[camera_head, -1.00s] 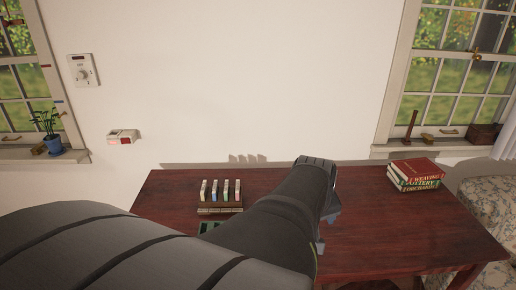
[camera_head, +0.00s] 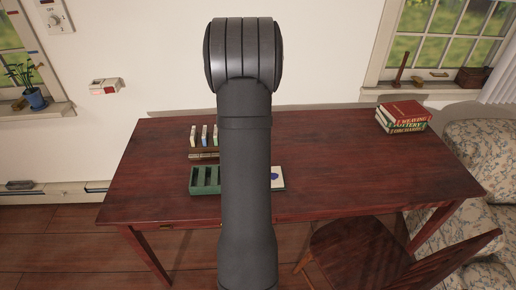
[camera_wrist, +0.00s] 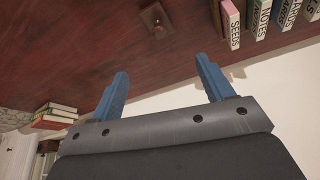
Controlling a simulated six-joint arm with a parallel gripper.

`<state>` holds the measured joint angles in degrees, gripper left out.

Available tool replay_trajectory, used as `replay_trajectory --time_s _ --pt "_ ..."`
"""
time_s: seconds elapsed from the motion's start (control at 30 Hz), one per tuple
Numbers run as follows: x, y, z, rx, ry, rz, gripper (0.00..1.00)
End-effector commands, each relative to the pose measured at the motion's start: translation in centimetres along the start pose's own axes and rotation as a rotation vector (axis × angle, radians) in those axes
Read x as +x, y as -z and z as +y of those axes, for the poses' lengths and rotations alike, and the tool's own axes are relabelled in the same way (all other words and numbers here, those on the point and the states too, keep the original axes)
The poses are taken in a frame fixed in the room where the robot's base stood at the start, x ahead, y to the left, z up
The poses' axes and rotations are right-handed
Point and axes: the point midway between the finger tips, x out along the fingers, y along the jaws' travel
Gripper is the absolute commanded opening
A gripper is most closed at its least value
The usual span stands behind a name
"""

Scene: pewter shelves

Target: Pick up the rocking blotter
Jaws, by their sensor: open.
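The likely rocking blotter is a small brown wooden block with a round knob (camera_wrist: 157,20), on the dark red desk at the top of the wrist view. In the head view I cannot see it; my arm may be covering it. My gripper (camera_wrist: 162,66) shows in the wrist view with two blue fingers spread apart and nothing between them. The block appears beyond the fingertips, apart from them. In the head view my arm hides the gripper.
Labelled upright boxes (camera_wrist: 232,24) stand right of the block; they also show in the head view (camera_head: 204,135). On the desk (camera_head: 345,165) are a green compartment tray (camera_head: 205,181), a white card (camera_head: 278,178) and stacked books (camera_head: 403,116). A chair (camera_head: 360,252) stands in front.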

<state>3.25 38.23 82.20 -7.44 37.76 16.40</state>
Motion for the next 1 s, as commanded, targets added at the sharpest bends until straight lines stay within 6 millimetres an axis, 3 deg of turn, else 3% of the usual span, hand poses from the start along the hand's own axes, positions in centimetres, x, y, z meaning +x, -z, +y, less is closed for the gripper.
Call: replay_trajectory --time_s 0.17,0.63,1.0 --pt "1.8 0.1 -0.4 0.008 0.001 -0.002 0.73" --pt "10.4 0.0 -0.3 0.007 0.0 -0.003 0.73" --pt "13.3 0.0 -0.3 0.007 0.001 -0.002 0.73"
